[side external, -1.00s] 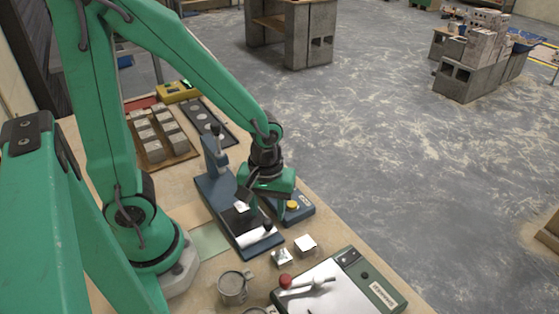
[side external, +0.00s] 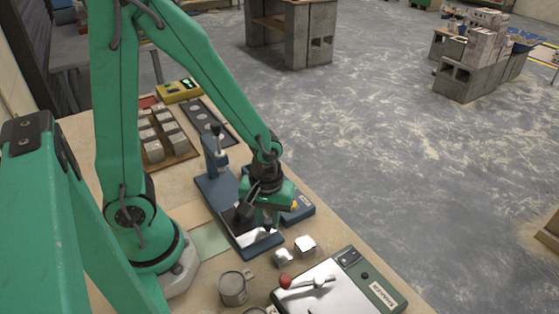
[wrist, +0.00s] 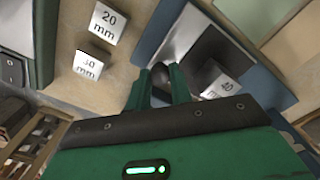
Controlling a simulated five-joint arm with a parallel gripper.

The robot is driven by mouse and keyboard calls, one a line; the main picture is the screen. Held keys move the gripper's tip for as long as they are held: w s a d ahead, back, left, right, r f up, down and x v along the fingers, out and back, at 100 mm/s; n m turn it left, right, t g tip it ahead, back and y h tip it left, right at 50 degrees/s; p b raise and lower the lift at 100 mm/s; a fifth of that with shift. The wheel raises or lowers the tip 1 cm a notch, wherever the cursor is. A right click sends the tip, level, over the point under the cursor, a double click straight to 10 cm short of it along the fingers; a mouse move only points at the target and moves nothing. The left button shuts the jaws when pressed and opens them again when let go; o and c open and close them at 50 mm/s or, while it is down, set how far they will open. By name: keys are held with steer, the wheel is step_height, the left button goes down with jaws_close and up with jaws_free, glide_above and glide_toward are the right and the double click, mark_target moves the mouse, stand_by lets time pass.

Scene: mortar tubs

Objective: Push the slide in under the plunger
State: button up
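The blue press (side external: 217,205) stands on the bench, its plunger column with a black knob (side external: 215,131) at the far end. The slide's metal plate (side external: 262,240) lies in the press base at the near end. In the wrist view the slide plate (wrist: 203,48) shows with a block marked 40 (wrist: 221,84) on it. My gripper (side external: 267,228) is low over the near end of the slide. In the wrist view its fingertips (wrist: 161,80) stand apart on either side of a dark rounded knob (wrist: 160,71). Whether they touch it is unclear.
Two loose blocks, marked 20 mm (wrist: 107,22) and 30 mm (wrist: 89,63), lie beside the press. A metal mug (side external: 233,288) and a green-edged device with a red knob (side external: 340,285) stand nearby.

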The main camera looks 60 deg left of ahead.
jaws_close()
steer(key=shift+a, duration=3.7)
steer(key=o, duration=0.7)
jaws_free()
steer(key=shift+r, duration=0.2)
steer(key=shift+r, duration=3.75)
